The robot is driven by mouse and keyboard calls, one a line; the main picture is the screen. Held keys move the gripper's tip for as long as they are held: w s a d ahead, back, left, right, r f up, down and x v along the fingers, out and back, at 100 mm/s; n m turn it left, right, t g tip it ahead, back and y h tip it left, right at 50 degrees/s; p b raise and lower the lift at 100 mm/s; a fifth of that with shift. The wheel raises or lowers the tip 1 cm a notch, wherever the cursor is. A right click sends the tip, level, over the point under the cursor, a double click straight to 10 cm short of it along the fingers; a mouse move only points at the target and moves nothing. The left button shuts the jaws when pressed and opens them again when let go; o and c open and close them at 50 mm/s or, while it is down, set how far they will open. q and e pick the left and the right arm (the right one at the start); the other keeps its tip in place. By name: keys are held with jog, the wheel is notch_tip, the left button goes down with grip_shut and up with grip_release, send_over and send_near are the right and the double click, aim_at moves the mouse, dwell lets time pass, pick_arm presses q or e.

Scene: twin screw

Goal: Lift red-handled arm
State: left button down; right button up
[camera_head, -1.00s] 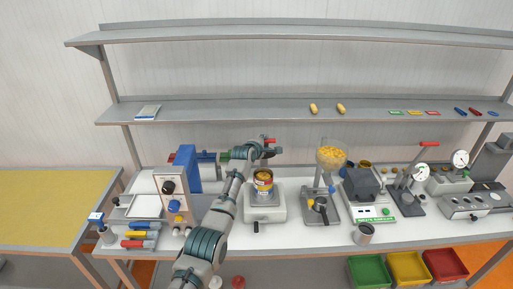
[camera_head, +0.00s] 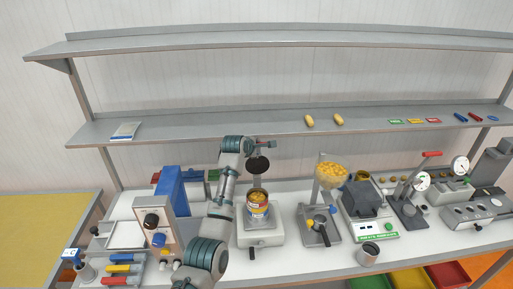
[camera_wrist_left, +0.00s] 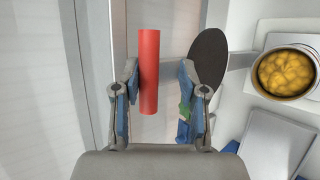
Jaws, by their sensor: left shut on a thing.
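The red handle (camera_wrist_left: 149,70) stands between the fingers of my left gripper (camera_wrist_left: 158,72) in the left wrist view, against the left finger. A gap shows between it and the right finger, perhaps from the viewing angle. My left gripper (camera_head: 262,146) is shut on the handle, which shows small and red (camera_head: 272,144) in the head view. The disc (camera_wrist_left: 208,58) also shows beside a grey bar (camera_wrist_left: 240,61) in the wrist view. My right gripper is not in view.
The can stands on a white base (camera_head: 261,235). A blue-sided machine (camera_head: 169,190) stands left of my arm. A hopper of yellow pieces (camera_head: 331,174) and a press with another red handle (camera_head: 432,154) stand to the right. A shelf (camera_head: 220,126) runs behind.

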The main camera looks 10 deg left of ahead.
pick_arm(q)
jog(key=shift+s+f, duration=0.2)
jog(key=shift+f, duration=0.4)
jog(key=c, duration=1.1)
grip_release()
jog(key=shift+o, duration=0.2)
jog(key=shift+w+f, duration=0.15)
jog(key=shift+w, duration=0.25)
jog(key=v, duration=1.2)
jog(key=shift+r, duration=0.25)
jog(key=shift+w, duration=0.15)
